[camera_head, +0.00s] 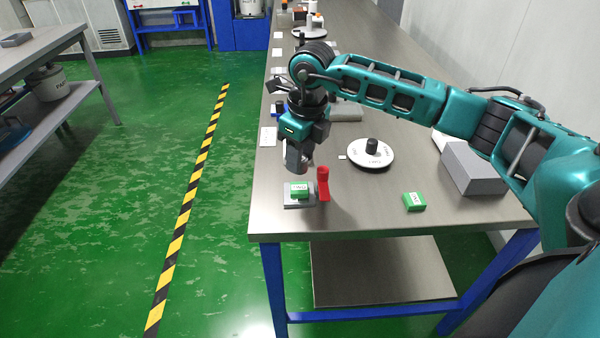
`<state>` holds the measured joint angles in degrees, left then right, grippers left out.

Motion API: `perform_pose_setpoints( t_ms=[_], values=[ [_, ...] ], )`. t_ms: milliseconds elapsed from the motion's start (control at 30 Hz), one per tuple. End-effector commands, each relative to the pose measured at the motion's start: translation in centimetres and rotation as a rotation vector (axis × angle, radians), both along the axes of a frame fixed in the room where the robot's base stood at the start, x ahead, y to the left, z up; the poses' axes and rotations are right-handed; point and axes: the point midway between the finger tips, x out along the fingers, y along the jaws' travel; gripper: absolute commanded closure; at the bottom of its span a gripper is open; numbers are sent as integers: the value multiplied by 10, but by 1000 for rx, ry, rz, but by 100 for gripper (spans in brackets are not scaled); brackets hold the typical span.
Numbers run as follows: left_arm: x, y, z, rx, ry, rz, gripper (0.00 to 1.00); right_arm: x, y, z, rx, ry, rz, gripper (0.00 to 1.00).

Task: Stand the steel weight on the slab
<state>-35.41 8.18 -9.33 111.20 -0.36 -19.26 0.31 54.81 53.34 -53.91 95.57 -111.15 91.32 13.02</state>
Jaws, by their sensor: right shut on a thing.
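My right gripper (301,160) reaches down over the near left part of the bench. It is shut on a grey metallic piece (295,158), which looks like the steel weight; the fingers partly hide it. The piece is upright, just above and behind a small grey base plate (289,204) carrying a green labelled block (300,190). Whether it touches anything below is unclear. A large plain grey block (480,174) lies at the bench's right; I cannot tell whether this or the base plate is the slab. My left gripper is out of view.
A red upright handle (323,182) stands beside the base plate, close to the gripper. A white disc (358,158) with a black knob (372,145) lies further back. The front middle of the bench (370,215) is clear.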

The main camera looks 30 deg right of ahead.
Motion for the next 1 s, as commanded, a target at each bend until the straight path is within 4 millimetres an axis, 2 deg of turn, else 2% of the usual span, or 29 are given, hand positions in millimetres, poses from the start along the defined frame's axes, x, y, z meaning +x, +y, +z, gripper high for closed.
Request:
perform_pose_setpoints(
  t_ms=[167, 433, 833, 867, 1000],
  values=[
    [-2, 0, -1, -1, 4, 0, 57, 1, 0, -11, 1, -2, 1, 100],
    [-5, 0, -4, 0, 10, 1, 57, 0, 0, -48, 0, -1, 1, 100],
    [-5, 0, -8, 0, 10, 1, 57, 1, 0, -54, 0, -3, 1, 100],
    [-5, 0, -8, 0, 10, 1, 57, 0, 0, -54, -1, -1, 1, 61],
    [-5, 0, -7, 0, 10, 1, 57, 0, 0, -53, 0, -1, 1, 48]
  ],
)
